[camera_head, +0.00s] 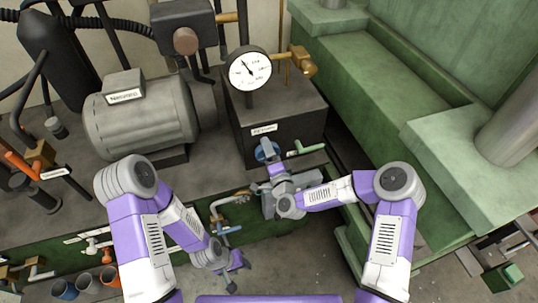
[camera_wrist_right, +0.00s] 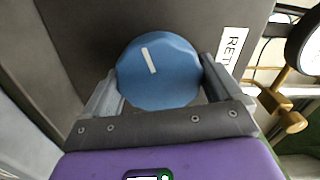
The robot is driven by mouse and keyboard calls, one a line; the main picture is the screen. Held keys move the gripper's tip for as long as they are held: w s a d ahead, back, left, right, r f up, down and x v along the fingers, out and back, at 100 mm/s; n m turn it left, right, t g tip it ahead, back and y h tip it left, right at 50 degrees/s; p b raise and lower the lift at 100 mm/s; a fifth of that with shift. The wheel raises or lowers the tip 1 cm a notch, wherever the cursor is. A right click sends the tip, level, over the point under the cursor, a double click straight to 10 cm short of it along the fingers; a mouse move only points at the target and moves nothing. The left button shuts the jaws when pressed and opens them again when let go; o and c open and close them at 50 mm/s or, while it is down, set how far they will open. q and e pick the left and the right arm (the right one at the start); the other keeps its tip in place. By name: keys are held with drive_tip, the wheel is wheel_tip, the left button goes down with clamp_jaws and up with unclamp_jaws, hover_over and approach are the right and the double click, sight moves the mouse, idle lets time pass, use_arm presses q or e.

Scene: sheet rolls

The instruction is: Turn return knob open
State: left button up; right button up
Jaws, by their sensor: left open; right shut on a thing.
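The return knob (camera_wrist_right: 158,75) is blue with a white pointer line, tilted a little left of straight up in the right wrist view. It shows small in the head view (camera_head: 263,153) on the front of a dark box (camera_head: 285,108). A label (camera_wrist_right: 232,55) beside it reads "RET", the rest cut off. My right gripper (camera_head: 271,163) is shut on the knob, with one finger against each side of it. My left gripper (camera_head: 236,270) is open and empty, low in the head view, well away from the knob.
A green-handled lever (camera_head: 310,148) sits just right of the knob. A round gauge (camera_head: 250,70) and brass valve (camera_head: 301,61) stand above the box. A grey motor (camera_head: 140,118) is at left. Brass pipe fittings (camera_head: 222,206) lie below, and green machine frame (camera_head: 390,80) fills the right.

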drive_tip(key=n+b, duration=0.2)
drive_tip(key=n, duration=0.2)
drive_tip(key=shift+n, duration=0.4)
drive_tip(key=shift+r+n+b, duration=0.1)
drive_tip(key=shift+n+b, duration=1.6)
drive_tip(key=shift+n, duration=0.5)
drive_tip(key=o, duration=0.7)
drive_tip(key=shift+v, duration=3.8)
drive_tip(key=shift+p, duration=0.3)
